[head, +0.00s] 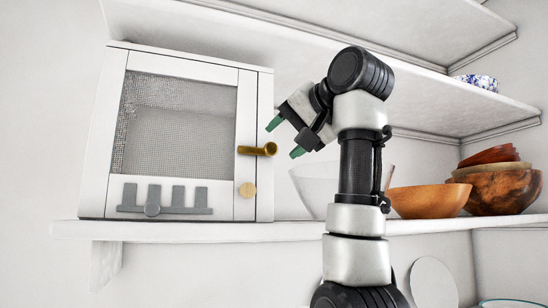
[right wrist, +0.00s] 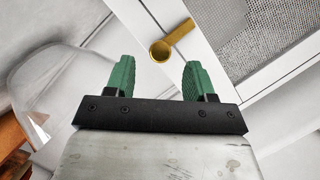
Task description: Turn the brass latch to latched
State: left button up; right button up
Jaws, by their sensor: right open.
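The brass latch (head: 257,150) is on the right side of the white cabinet (head: 243,95), at the door's edge. In the head view its bar lies about horizontal, with the round knob at the right end. In the right wrist view the latch (right wrist: 172,41) shows beyond the fingertips, its round end towards me. My right gripper (head: 284,138) is open and empty, with green fingers, to the right of the latch and apart from it. In the right wrist view the right gripper (right wrist: 160,77) has nothing between its fingers. My left gripper is not in view.
A round wooden knob (head: 247,190) sits below the latch. A grey row of hooks (head: 165,205) is low on the door. A clear bowl (head: 312,185) stands right of the cabinet, behind my arm. Wooden bowls (head: 428,201) stand further right on the shelf (head: 290,229).

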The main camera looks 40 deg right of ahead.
jog(key=b+v, duration=0.2)
jog(key=v, duration=0.3)
jog(key=shift+s, duration=0.2)
dwell(0.4)
